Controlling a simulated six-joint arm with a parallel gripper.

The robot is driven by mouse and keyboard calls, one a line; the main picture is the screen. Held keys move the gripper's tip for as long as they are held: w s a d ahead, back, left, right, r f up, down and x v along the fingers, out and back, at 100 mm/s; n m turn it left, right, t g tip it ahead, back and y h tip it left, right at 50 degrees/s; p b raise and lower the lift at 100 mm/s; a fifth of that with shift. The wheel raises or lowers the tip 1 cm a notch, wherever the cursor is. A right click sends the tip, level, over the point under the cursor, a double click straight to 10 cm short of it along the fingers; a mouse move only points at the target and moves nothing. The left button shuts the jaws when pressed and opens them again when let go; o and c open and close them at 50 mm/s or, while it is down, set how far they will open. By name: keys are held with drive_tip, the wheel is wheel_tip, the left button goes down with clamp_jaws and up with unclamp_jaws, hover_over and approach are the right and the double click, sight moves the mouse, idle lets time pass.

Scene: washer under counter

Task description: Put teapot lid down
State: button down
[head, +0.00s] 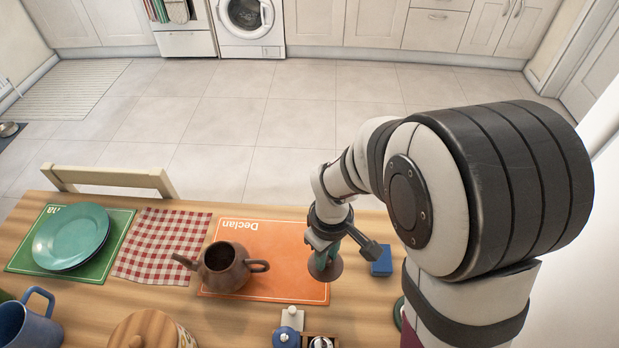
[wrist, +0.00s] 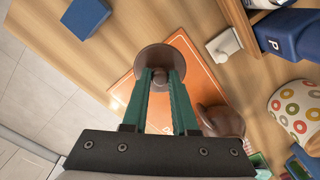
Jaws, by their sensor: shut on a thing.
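The brown teapot lid (head: 325,273) is round, with its knob between the green fingers of my gripper (head: 326,257). In the wrist view the fingers (wrist: 160,80) are shut on the knob and the lid's disc (wrist: 150,55) spreads around their tips. The lid is over the right edge of the orange placemat (head: 270,289); I cannot tell whether it touches the surface. The brown teapot (head: 228,270) stands without its lid on the placemat, left of my gripper. Its dark opening faces up, its spout points left and its handle right.
A blue block (head: 381,262) lies on the table (head: 230,320) right of the lid. A small white item (head: 292,318) and a blue-topped container (head: 286,338) are in front. A checked cloth (head: 160,245), teal plates (head: 71,237) and a blue mug (head: 24,322) are further left.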

drive_tip(key=a, duration=0.1)
drive_tip(key=a+f, duration=0.2)
drive_tip(key=shift+w+a+f, duration=0.1)
drive_tip(key=shift+w+a, duration=0.15)
drive_tip(key=shift+a, duration=0.1)
drive_tip(key=shift+a+f, duration=0.15)
drive_tip(key=shift+f, duration=0.95)
drive_tip(key=shift+a+f, duration=0.15)
drive_tip(key=shift+f, duration=0.95)
drive_tip(key=shift+f, duration=0.1)
drive_tip(key=c, duration=0.7)
unclamp_jaws()
